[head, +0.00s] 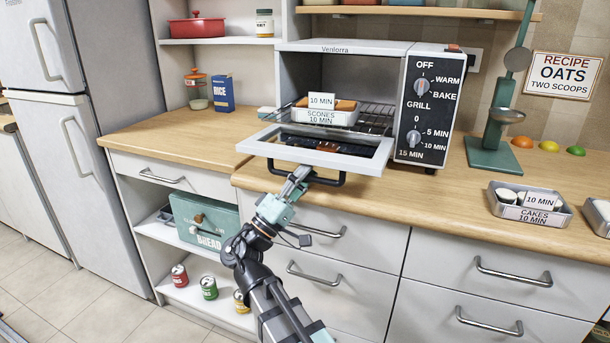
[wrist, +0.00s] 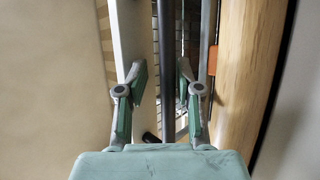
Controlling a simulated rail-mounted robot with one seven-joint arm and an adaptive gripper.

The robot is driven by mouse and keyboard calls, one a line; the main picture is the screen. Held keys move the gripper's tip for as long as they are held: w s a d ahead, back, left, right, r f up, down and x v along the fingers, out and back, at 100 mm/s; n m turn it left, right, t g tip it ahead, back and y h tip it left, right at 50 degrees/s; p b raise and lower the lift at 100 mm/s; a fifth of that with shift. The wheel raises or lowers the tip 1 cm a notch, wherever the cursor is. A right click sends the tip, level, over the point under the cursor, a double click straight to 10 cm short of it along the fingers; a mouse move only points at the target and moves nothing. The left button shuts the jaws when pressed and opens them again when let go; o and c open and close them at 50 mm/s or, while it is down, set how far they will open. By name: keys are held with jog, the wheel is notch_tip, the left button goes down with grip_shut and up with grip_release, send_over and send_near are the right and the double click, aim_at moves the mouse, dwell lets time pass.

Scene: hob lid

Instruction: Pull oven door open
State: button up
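The oven (head: 345,47) is a silver countertop unit with a black control panel (head: 425,110). Its framed glass door (head: 355,161) is folded down and lies about level, so the inside shows. The dark bar handle (head: 334,183) is along the door's front edge. My gripper (head: 298,175) is at the left part of this handle, in front of the door. In the wrist view my gripper's two green-padded fingers (wrist: 163,80) stand apart with a gap between them. Narrow bars show beyond the fingers; I cannot tell whether either finger touches the handle.
A tray of scones (head: 325,115) sits on the oven rack (head: 377,118). The wooden counter (head: 430,190) runs under the oven. A green stand (head: 492,155) and a cakes tray (head: 530,205) are to the right. Drawers with bar handles (head: 513,277) are below. The counter left of the oven is mostly clear.

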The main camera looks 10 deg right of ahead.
jog(key=v, duration=0.7)
jog(key=shift+a+f, duration=0.25)
jog(key=shift+a, duration=0.05)
jog(key=shift+s, duration=0.15)
